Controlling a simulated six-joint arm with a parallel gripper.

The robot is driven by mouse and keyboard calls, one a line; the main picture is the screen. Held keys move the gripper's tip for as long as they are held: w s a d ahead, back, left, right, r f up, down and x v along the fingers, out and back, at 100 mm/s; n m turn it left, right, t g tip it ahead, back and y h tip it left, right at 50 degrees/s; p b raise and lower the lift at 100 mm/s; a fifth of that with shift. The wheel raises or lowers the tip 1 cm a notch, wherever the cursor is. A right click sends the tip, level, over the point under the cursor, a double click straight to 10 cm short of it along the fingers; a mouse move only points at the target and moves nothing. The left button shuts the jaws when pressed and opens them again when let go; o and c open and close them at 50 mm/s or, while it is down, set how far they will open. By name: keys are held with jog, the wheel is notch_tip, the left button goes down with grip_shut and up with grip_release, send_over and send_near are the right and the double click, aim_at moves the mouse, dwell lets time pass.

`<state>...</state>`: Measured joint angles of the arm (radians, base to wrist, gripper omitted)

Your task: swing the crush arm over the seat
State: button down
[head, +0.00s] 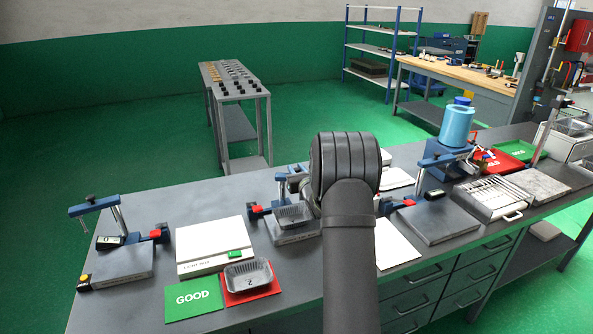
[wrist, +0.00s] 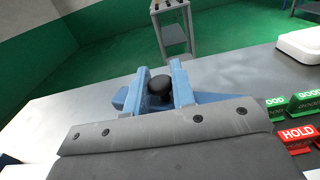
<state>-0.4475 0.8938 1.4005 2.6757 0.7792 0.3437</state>
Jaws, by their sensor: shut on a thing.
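My gripper (wrist: 158,88) is shut on the black knob (wrist: 160,85) of the crush arm, with light blue parts on both sides of the knob in the wrist view. In the head view my own arm hides the gripper and most of the crush arm. A blue part of the crush arm (head: 282,177) shows left of my arm, behind the middle fixture. The crush arm's exact angle over the seat cannot be told.
A similar fixture with a blue arm (head: 96,204) stands at the left, another (head: 440,222) at the right. A white box (head: 213,247), a green GOOD card (head: 193,299) and a second foil tray (head: 249,275) on a red card lie in front. A blue container (head: 456,124) stands behind right.

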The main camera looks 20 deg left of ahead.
jog(key=shift+r, duration=0.1)
jog(key=c, duration=1.3)
grip_release()
jog(key=v, duration=1.7)
jog(key=shift+s+d, duration=0.15)
